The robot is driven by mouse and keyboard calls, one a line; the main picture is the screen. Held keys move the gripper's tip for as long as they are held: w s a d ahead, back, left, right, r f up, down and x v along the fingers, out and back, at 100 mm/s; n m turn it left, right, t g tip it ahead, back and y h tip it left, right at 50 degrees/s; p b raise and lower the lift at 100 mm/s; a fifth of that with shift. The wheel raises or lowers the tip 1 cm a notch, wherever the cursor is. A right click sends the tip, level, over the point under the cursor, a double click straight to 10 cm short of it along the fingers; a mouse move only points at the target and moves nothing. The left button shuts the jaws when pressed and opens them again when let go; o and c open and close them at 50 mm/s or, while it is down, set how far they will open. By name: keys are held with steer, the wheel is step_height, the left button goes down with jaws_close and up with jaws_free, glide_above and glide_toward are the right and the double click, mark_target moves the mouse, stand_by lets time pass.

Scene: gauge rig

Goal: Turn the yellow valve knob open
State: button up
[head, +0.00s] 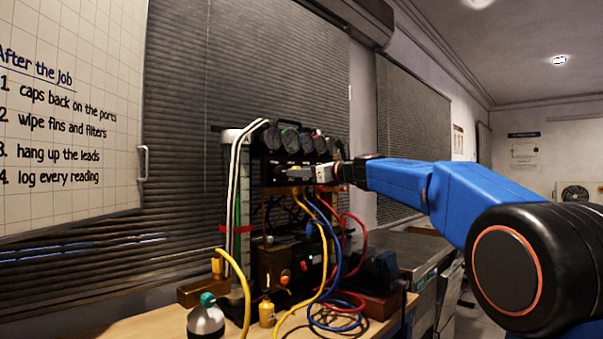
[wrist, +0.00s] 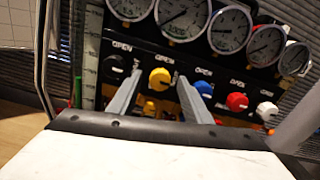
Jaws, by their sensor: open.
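The yellow valve knob (wrist: 160,79) is on a black panel in the wrist view, below a row of gauges, with a printed label above it. My gripper (wrist: 158,84) is open. Its two grey fingers reach toward the panel, one on each side of the yellow knob in the picture. I cannot tell whether the fingers touch it. The knob's exact turn angle is too small to read. In the head view my gripper (head: 306,173) is at the panel front, just below the gauges, and I cannot make out the yellow knob there.
A black knob (wrist: 115,68) is left of the yellow one; blue (wrist: 203,88), red (wrist: 237,102) and white (wrist: 267,111) knobs are to its right. Yellow, blue and red hoses (head: 340,255) hang below the panel. A grey-and-teal canister (head: 206,320) stands on the wooden bench (head: 150,322).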

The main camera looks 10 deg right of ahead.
steer(key=shift+w, duration=0.1)
steer(key=shift+c, duration=0.7)
steer(key=c, duration=0.9)
steer(key=shift+n, duration=0.4)
steer(key=n, duration=1.7)
steer(key=shift+a+f, duration=0.1)
